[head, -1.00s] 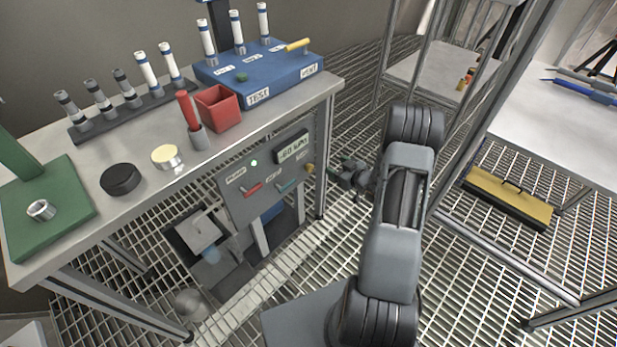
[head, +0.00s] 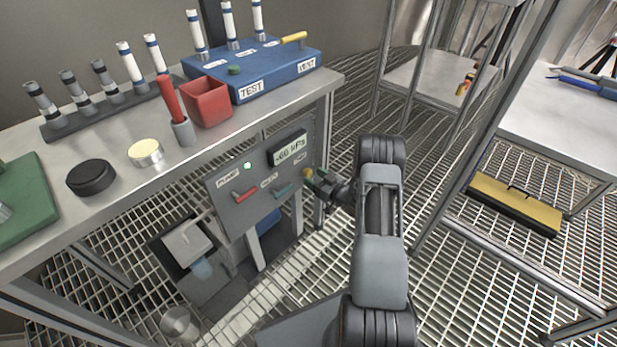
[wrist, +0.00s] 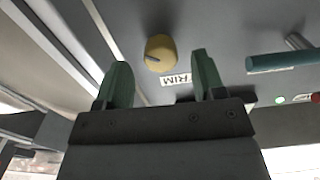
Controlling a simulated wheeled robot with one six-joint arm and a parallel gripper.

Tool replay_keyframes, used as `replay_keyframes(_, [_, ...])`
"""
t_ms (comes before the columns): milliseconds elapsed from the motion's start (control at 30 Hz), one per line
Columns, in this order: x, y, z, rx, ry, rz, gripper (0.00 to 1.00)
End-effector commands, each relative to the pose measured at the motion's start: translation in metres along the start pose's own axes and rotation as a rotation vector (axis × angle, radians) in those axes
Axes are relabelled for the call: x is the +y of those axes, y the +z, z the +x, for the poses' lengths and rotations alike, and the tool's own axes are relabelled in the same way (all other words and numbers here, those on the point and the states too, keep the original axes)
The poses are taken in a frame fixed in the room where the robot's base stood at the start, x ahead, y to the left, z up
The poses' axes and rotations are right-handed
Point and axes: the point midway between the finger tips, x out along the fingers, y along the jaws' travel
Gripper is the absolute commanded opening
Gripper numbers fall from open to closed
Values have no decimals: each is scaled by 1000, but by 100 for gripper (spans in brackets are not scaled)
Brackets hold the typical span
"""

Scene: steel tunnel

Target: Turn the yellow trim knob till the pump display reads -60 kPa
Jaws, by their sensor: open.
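The yellow trim knob (head: 308,173) sits at the right edge of the grey pump panel (head: 238,208). In the wrist view the knob (wrist: 160,53) has a dark pointer line, and the TRIM label is beside it. The pump display (head: 287,147) shows a negative kPa number in the sixties; its last digit is too small to read surely. My gripper (head: 320,184) is close to the knob in the head view. In the wrist view my open green fingers (wrist: 160,76) are spread to either side of the knob, which lies just beyond the fingertips; I cannot see contact.
The bench top (head: 130,185) overhangs the panel. A metal rack (head: 440,130) stands to the right of my arm. Grating floor lies below.

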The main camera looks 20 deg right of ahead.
Motion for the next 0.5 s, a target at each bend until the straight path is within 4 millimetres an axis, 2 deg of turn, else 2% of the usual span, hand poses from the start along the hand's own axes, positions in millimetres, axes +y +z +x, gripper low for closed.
replay_keyframes(200, [-1,1,25,0,-3,-1,63])
replay_keyframes(500, [-1,0,33,-1,-2,1,63])
